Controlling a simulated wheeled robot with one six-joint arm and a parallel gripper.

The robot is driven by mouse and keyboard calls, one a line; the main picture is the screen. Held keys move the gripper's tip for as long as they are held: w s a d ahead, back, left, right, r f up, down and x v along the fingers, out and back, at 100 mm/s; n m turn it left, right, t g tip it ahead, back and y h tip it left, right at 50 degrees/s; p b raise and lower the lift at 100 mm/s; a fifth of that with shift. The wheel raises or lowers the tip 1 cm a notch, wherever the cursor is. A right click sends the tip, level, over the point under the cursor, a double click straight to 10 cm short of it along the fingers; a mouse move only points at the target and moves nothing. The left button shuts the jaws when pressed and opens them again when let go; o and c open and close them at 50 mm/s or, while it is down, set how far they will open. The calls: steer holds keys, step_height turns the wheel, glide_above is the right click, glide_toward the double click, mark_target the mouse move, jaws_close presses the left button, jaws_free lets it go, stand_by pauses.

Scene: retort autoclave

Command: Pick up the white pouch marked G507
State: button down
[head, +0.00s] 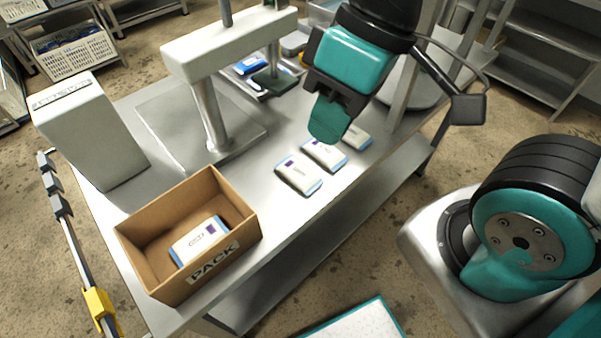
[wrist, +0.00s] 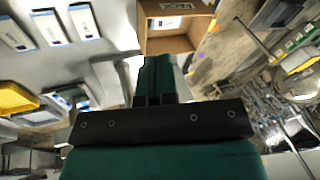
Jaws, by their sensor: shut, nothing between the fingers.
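Three white pouches with blue edges and dark labels lie flat in a row on the steel table (head: 262,195): a near one (head: 297,176), a middle one (head: 322,156) and a far one (head: 357,138). Another white pouch (head: 200,240) lies inside the cardboard box marked PACK (head: 243,233). The printed codes are too small to tell which pouch is G507. My gripper (head: 327,128) is shut and empty, above the row and overlapping the middle and far pouches in the head view. In the wrist view the row (wrist: 47,27) is at upper left, the box (wrist: 181,44) at top centre.
A white press-like stand (head: 208,115) rises on the table behind the row, and a grey box-shaped unit (head: 92,132) stands at the left. A tray with blue packs (head: 250,65) is at the back. Bare tabletop lies between the PACK box and the row.

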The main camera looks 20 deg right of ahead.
mark_target(298, 171)
steer(key=c, duration=1.8)
jaws_free()
steer(key=shift+c, duration=0.2)
